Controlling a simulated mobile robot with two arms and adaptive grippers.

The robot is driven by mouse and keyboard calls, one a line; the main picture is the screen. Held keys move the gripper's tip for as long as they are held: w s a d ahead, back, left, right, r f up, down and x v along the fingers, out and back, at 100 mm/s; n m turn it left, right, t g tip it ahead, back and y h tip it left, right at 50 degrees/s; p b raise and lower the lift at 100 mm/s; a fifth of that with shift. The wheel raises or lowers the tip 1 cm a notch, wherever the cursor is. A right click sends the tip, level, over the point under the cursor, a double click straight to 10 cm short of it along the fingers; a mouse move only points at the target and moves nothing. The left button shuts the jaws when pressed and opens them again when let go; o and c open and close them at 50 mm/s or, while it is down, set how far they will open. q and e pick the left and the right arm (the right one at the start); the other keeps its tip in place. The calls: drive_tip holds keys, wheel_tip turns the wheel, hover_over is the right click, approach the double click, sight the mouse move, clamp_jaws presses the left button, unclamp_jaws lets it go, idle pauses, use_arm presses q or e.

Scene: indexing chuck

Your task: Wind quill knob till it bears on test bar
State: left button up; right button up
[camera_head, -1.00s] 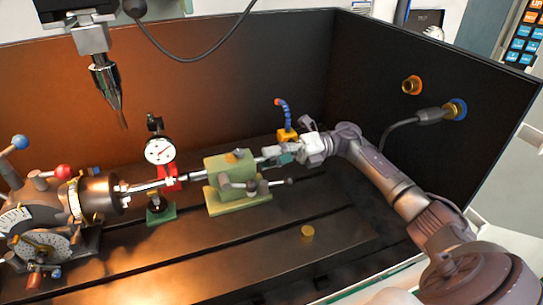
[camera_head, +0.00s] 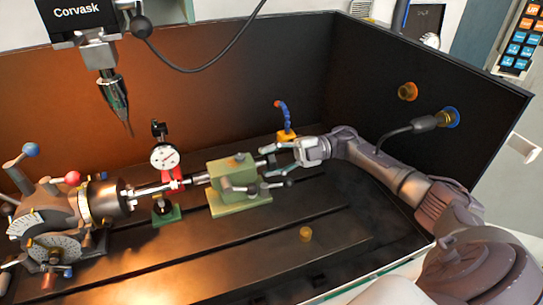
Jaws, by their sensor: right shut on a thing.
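The green tailstock (camera_head: 230,180) stands on the slotted table. Its dark quill knob (camera_head: 267,163) is on the right side, partly covered by my fingers. My right gripper (camera_head: 277,161) reaches in from the right and is shut on the knob. The slim metal test bar (camera_head: 152,189) runs from the chuck (camera_head: 106,200) at the left towards the tailstock. The quill tip (camera_head: 201,179) points at the bar's right end; I cannot tell whether they touch. My left gripper is not in view.
A dial gauge (camera_head: 165,158) on a green-footed stand rises by the bar. A spindle with a pointed tool (camera_head: 113,92) hangs at upper left. A blue coolant hose (camera_head: 281,115) stands behind my gripper. A brass cylinder (camera_head: 306,233) sits on the front table. Dark walls enclose the back and right.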

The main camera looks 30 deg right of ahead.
drive_tip(key=m+p, duration=0.2)
drive_tip(key=m, duration=0.3)
drive_tip(key=shift+r+m, duration=0.1)
drive_tip(key=shift+m, duration=0.2)
drive_tip(key=m+p, duration=0.3)
drive_tip(key=m, duration=0.2)
drive_tip(key=m+p, duration=0.1)
drive_tip(key=m, duration=0.4)
drive_tip(key=shift+p, duration=0.3)
drive_tip(key=shift+f+m+p, duration=0.2)
drive_tip(key=shift+m+p, duration=0.55)
drive_tip(key=shift+m, duration=1.85)
drive_tip(key=o, duration=1.1)
drive_tip(key=shift+w, duration=0.1)
drive_tip(key=shift+o, duration=0.2)
drive_tip(key=shift+d, duration=0.1)
